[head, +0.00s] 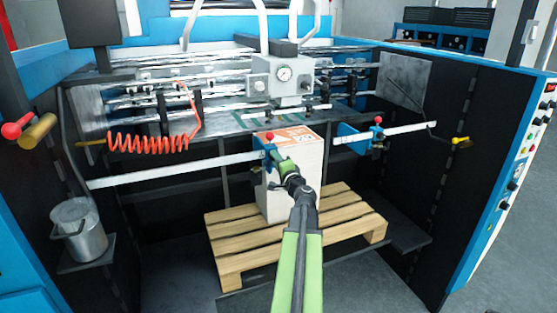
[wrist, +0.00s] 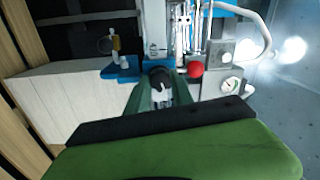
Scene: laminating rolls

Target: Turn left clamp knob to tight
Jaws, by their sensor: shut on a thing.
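The left clamp (head: 262,152) is a blue block on a white ruled rail, with a red ball (head: 269,136) on top. My gripper (head: 280,160) reaches up to its near face and hides part of it. In the wrist view the blue clamp (wrist: 126,70) lies just past my gripper (wrist: 161,90). The green fingers are shut on the left clamp knob (wrist: 160,74), a dark round knob between their tips. The red ball (wrist: 195,69) shows just right of the fingers. How far the knob is turned cannot be told.
A pale stack of sheets (head: 290,185) stands on a wooden pallet (head: 225,262) right under the clamp. An orange coiled hose (head: 150,143) hangs at left. A metal pot (head: 80,235) stands at lower left.

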